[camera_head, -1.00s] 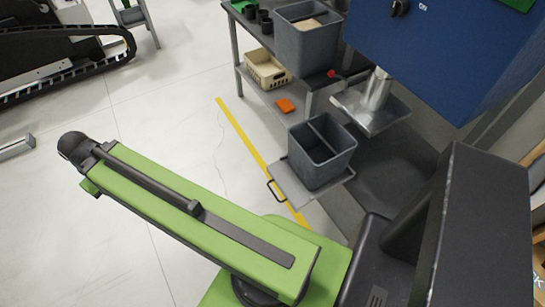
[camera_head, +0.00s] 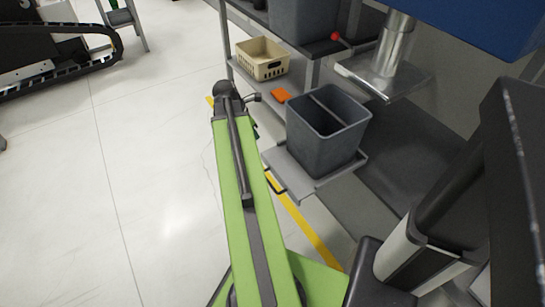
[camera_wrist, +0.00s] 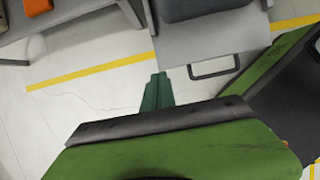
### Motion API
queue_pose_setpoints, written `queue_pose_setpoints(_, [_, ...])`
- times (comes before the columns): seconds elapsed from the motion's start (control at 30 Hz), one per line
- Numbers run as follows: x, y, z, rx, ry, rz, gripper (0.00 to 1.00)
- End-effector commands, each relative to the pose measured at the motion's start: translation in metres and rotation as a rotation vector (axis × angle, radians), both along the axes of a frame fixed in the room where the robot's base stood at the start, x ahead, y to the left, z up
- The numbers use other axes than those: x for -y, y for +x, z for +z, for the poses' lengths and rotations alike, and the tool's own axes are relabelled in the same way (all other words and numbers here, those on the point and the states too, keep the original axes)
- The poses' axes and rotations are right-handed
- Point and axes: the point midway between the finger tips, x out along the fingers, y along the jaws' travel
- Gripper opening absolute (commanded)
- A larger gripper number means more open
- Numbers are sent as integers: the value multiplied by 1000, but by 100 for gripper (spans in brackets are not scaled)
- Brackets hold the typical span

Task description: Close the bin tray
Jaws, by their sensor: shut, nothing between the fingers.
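The bin tray (camera_head: 312,190) is a grey flat plate sticking out at low height, with a dark loop handle (camera_head: 274,183) on its front edge. A grey divided bin (camera_head: 326,150) stands upright on it. In the wrist view the tray (camera_wrist: 205,42) is at the upper right, with its handle (camera_wrist: 213,68) below its edge. My gripper (camera_wrist: 158,76) shows there as dark green fingers, shut and empty, to the left of the handle and apart from it in the picture. In the head view the gripper is mostly hidden behind my arm's end.
A metal shelf holds a cream basket (camera_head: 262,68) and an orange item (camera_head: 281,96). A metal post with a base plate (camera_head: 385,75) stands behind the bin under a blue machine (camera_head: 470,25). A yellow floor line (camera_head: 315,235) runs by the tray.

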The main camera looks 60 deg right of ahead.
Motion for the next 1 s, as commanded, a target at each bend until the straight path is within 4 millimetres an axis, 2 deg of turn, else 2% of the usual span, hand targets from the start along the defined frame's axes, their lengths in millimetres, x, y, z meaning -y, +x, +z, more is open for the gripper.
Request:
queue_pose_setpoints(0.17, [4, -4, -3, -9, 1, 11, 0])
queue_pose_setpoints(0.27, [7, -6, -15, -8, 1, 10, 0])
queue_pose_setpoints(0.7, [35, -24, -104, -6, 0, 9, 0])
queue_pose_setpoints(0.77, [45, -30, -94, -6, 0, 5, 0])
queue_pose_setpoints(1.0, [66, -44, -92, -7, 1, 8, 0])
